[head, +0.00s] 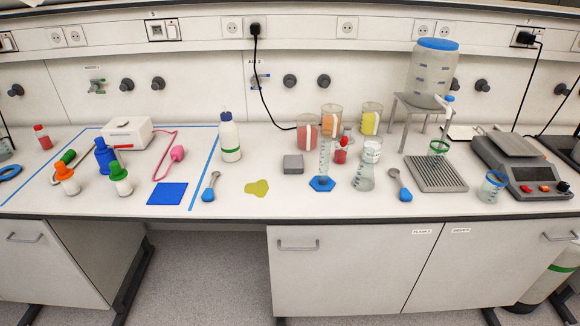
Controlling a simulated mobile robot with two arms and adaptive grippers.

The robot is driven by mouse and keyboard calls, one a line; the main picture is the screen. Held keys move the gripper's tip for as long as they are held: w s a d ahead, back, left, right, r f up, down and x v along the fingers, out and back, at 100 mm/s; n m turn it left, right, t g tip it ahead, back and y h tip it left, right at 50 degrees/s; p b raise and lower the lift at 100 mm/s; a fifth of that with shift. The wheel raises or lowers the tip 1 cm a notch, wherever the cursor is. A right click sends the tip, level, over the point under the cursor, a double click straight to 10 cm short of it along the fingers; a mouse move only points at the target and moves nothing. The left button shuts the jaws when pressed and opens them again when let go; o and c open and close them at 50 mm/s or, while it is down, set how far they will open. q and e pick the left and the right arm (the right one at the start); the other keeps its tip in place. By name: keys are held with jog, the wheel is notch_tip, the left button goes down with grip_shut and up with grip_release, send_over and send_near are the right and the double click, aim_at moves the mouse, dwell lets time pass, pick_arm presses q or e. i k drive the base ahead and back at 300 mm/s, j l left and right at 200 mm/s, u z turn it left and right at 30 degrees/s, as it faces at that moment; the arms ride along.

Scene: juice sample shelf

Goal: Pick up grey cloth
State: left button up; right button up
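A small grey folded square, which looks like the grey cloth (293,164), lies on the white bench near the middle of the head view. Nothing touches it. A flat blue square (167,193) lies further left on the bench. A yellow-green puddle (257,187) lies in front of the grey cloth and to its left. Neither of my grippers is in view.
A white bottle with a green band (230,140) stands left of the cloth. Beakers and a tall cylinder (325,147) stand close on its right. A blue-ended spoon (211,187) lies near the puddle. The bench front edge near the cloth is clear.

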aim_at(292, 164)
jog(key=i+j+z, duration=0.1)
jog(key=i+j, duration=0.25)
jog(key=i+j+z, duration=0.1)
jog(key=i+j, duration=0.25)
jog(key=j, duration=0.15)
